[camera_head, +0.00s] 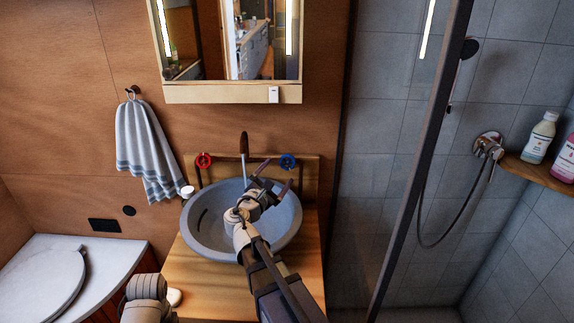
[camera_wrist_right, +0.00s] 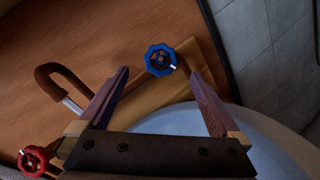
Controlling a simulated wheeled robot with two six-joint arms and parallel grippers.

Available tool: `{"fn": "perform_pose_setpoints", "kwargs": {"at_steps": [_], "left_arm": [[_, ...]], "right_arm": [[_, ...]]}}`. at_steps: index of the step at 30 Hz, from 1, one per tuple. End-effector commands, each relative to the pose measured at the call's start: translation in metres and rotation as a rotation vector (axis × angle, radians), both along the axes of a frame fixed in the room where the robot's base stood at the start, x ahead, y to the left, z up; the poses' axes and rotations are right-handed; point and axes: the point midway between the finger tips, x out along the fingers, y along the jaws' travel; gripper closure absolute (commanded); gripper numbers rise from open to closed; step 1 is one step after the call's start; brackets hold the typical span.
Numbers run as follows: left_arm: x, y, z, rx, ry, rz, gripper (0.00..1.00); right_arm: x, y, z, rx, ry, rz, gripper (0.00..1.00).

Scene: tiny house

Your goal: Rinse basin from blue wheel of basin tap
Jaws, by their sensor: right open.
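The blue wheel (camera_head: 287,162) of the basin tap is at the right of the wooden backboard behind the basin. In the right wrist view the blue wheel (camera_wrist_right: 160,60) shows between and beyond the fingertips, apart from them. My right gripper (camera_head: 275,174) is open and empty above the basin's back right part, just in front of the blue wheel. The grey round basin (camera_head: 200,238) sits on a wooden counter. The dark tap spout (camera_head: 244,143) stands at the middle, left of my gripper. A light arm part at the lower left shows, but no left gripper fingers.
A red wheel (camera_head: 203,161) is left of the spout. A white cup-like item (camera_head: 187,191) is at the basin's left rim. A mirror cabinet (camera_head: 233,93) hangs above. A glass shower partition (camera_head: 420,170) stands to the right. A striped towel (camera_head: 146,150) hangs left.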

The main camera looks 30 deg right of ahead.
Motion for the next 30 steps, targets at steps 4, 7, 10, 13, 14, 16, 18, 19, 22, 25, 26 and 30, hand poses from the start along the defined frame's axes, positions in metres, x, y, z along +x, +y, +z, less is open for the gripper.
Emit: {"fn": "perform_pose_setpoints", "kwargs": {"at_steps": [4,7,10,13,14,16,18,19,22,25,26,30], "left_arm": [[0.0,0.0,0.0,0.0,0.0,0.0,1.0],[0.0,0.0,0.0,0.0,0.0,0.0,1.0],[0.0,0.0,0.0,0.0,0.0,0.0,1.0],[0.0,0.0,0.0,0.0,0.0,0.0,1.0],[0.0,0.0,0.0,0.0,0.0,0.0,1.0],[0.0,0.0,0.0,0.0,0.0,0.0,1.0],[0.0,0.0,0.0,0.0,0.0,0.0,1.0],[0.0,0.0,0.0,0.0,0.0,0.0,1.0],[0.0,0.0,0.0,0.0,0.0,0.0,1.0],[0.0,0.0,0.0,0.0,0.0,0.0,1.0],[0.0,0.0,0.0,0.0,0.0,0.0,1.0],[0.0,0.0,0.0,0.0,0.0,0.0,1.0]], "right_arm": [[0.014,-0.017,0.0,0.002,-0.001,-0.003,0.01],[0.023,-0.03,0.0,0.003,-0.001,-0.004,0.01],[0.032,-0.042,0.0,0.003,-0.003,-0.003,0.01],[0.038,-0.051,0.0,0.004,-0.002,-0.002,0.01],[0.04,-0.053,0.0,0.003,-0.002,-0.002,0.01],[0.042,-0.057,0.0,0.004,-0.003,-0.002,0.01],[0.044,-0.059,0.0,0.004,-0.003,-0.002,0.01],[0.044,-0.06,0.0,0.004,-0.003,-0.002,0.01],[0.045,-0.061,0.0,0.004,-0.003,0.0,0.01],[0.044,-0.061,0.0,0.004,-0.003,0.0,0.01],[0.044,-0.061,0.0,0.004,-0.003,0.0,0.01],[0.044,-0.061,0.0,0.004,-0.003,0.0,0.11]]}}
